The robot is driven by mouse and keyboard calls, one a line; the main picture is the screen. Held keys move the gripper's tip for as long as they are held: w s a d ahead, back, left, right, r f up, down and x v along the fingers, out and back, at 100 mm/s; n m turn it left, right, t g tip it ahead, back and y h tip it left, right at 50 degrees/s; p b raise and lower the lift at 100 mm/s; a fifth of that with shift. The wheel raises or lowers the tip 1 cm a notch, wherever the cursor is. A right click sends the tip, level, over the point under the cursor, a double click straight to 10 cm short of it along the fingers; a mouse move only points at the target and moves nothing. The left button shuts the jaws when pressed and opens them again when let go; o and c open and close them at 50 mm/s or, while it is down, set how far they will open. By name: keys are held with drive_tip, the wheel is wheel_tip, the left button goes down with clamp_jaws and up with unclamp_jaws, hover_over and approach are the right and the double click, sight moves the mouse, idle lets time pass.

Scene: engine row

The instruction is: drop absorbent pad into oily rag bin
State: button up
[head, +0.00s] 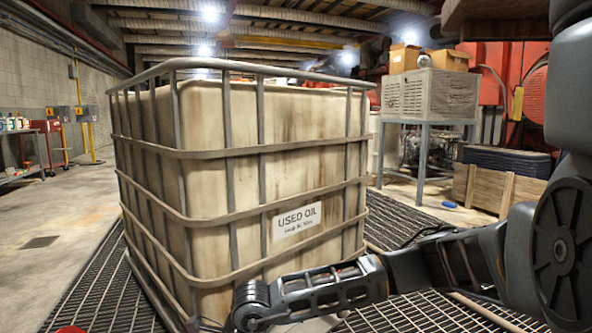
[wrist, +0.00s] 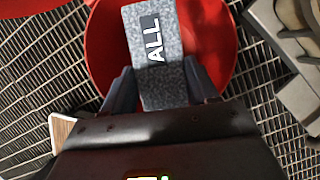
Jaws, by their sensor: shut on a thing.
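A grey speckled absorbent pad (wrist: 159,80) with a dark label reading "ALL" is in the wrist view. My gripper (wrist: 159,88) is shut on it, one dark finger on each side. Behind and below the pad is a round red container (wrist: 215,50), which looks like the oily rag bin. The pad overlaps its round shape in the wrist view; I cannot tell how far above it the pad is. In the head view my gripper and the pad are out of sight, and only a small red edge (head: 70,329) shows at the bottom left.
A large caged tank (head: 270,150) marked "USED OIL" stands close in front, beside my arm. Metal grating (head: 105,290) covers the floor around it. A wooden crate (head: 487,188) and a grey cabinet on legs (head: 428,95) stand at the right. The floor at left (head: 60,215) is open.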

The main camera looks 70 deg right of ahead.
drive_tip(key=shift+f+b, duration=1.35)
drive_tip(key=shift+f, duration=0.8)
drive_tip(key=o, duration=1.1)
drive_tip(key=shift+r, duration=0.1)
drive_tip(key=p+v, duration=0.3)
drive_tip(key=v, duration=0.4)
drive_tip(key=shift+s+r, duration=0.15)
drive_tip(key=shift+r, duration=0.1)
